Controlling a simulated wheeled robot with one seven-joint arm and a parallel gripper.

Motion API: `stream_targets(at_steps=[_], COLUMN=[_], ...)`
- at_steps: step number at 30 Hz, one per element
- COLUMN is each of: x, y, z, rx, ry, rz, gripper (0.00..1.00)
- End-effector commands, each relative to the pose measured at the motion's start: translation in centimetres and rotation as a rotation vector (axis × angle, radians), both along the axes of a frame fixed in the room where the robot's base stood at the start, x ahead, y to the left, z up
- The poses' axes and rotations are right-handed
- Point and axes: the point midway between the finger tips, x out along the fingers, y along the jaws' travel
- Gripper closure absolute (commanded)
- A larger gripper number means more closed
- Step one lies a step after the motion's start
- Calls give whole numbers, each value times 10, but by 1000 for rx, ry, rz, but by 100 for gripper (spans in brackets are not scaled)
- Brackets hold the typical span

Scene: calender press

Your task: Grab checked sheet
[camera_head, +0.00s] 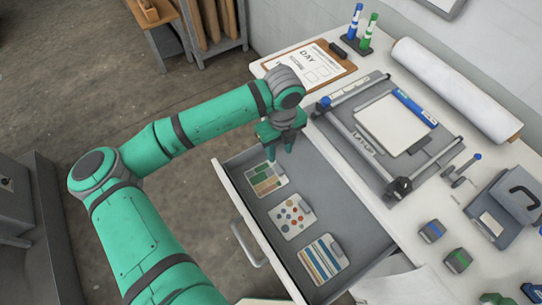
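The checked sheet (266,182), with green and tan blocks, lies in the far end of the open drawer (303,188). A dotted sheet (293,216) lies in the middle of the drawer and a striped sheet (323,258) at its near end. Each has a grey tab at one corner. My gripper (280,152) points down over the far end of the drawer, just above and beyond the checked sheet. Its two green fingers look apart, with nothing seen between them. The exact height above the sheet is hard to tell.
The drawer's handle (248,243) faces left. On the white table are a press (378,135) with a pale sheet (395,125), a clipboard (312,66), markers (364,32), a white roll (455,88), a grey stamp-like device (508,205) and small coloured blocks (431,231).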

Motion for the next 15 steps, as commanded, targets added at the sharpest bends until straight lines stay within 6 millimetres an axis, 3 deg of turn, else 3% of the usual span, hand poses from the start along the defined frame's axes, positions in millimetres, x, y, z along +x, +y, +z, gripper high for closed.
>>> stream_targets(at_steps=[15], x=[0], y=[1], z=[-55], rx=[-1], ry=[1], rz=[3], gripper=[62])
